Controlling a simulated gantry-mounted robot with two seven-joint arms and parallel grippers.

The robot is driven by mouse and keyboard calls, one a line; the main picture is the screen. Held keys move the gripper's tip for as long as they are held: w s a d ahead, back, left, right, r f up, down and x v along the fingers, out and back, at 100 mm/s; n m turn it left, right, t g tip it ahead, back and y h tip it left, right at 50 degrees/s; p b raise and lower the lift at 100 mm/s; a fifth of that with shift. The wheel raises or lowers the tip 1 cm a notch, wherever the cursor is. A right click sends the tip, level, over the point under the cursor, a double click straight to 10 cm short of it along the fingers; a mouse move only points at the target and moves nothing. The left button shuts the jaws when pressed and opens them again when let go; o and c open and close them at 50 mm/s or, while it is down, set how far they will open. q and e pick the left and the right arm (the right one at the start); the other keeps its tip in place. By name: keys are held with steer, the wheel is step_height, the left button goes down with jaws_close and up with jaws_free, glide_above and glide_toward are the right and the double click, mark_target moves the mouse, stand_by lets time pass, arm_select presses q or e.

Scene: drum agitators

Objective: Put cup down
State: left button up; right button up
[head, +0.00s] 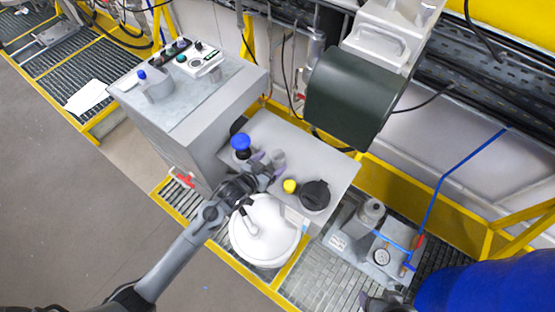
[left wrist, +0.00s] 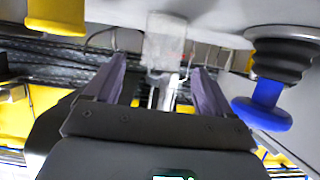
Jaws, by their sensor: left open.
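My left gripper (head: 270,163) is open over the grey cabinet top (head: 318,160), between the blue knob (head: 241,143) and the yellow button (head: 290,186). In the left wrist view its two purple-grey fingers (left wrist: 158,75) are spread apart. A pale, translucent, cup-like shape (left wrist: 166,42) shows between and beyond the fingertips, seemingly against the cabinet top. I cannot tell whether a finger touches it. I cannot make the cup out in the head view. Part of what looks like my right gripper (head: 380,302) shows at the bottom edge; its fingers are unclear.
A black knob (head: 315,194) sits beside the yellow button. A white round-lidded vessel (head: 264,238) stands below my left gripper. A dark green drum (head: 352,98) hangs behind the cabinet. The blue knob (left wrist: 265,105) is close to the right finger in the left wrist view.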

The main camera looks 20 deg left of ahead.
mark_target(282, 152)
arm_select(q)
steer(key=shift+x, duration=2.55)
steer(key=shift+c, duration=0.2)
steer(key=shift+r, duration=0.1)
steer(key=c, duration=1.1)
